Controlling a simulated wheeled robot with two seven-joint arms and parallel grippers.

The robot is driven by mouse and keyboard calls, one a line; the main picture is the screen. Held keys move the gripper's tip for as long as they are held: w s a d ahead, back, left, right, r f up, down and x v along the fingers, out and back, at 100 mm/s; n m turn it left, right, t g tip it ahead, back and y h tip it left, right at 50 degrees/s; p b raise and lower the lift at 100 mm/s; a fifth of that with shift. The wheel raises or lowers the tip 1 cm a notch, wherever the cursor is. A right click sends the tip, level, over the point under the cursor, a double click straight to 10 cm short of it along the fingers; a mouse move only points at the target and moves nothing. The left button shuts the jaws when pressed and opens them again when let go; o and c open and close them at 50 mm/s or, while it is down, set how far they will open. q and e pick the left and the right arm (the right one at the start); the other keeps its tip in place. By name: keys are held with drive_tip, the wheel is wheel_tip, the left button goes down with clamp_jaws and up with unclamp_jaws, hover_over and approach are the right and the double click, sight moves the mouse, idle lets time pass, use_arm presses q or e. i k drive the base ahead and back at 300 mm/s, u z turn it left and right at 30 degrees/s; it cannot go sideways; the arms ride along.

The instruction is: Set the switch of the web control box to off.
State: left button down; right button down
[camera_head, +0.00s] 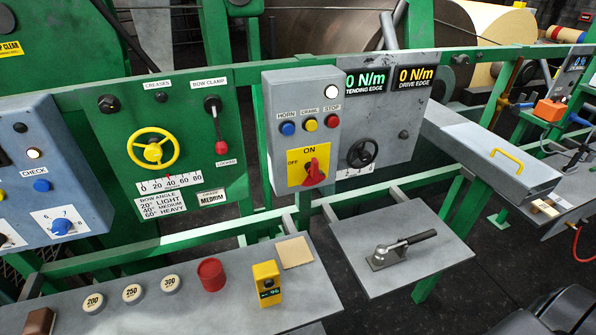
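A grey control box (275,155) is mounted on the green rail in the middle of the view. No label reading "web control" is legible on it. On its lower front is a red rotary switch (316,172) on a yellow plate (297,178) marked ON at the top and OFF at the left. The red handle seems to stand upright toward ON, but its exact angle is hard to tell. Above it are blue HORN, yellow CRAWL and red STOP buttons (332,121) and a lit white lamp (330,92). Neither of my grippers is in view.
A green panel (120,130) with a yellow handwheel (153,148) is left of the box. Below stand a grey bench (230,310) with small items and a shelf (350,235) with a lever tool (400,249).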

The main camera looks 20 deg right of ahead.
sight(314, 178)
drive_tip(key=z, duration=3.05)
drive_tip(key=i, duration=2.35)
drive_tip(key=u, duration=2.85)
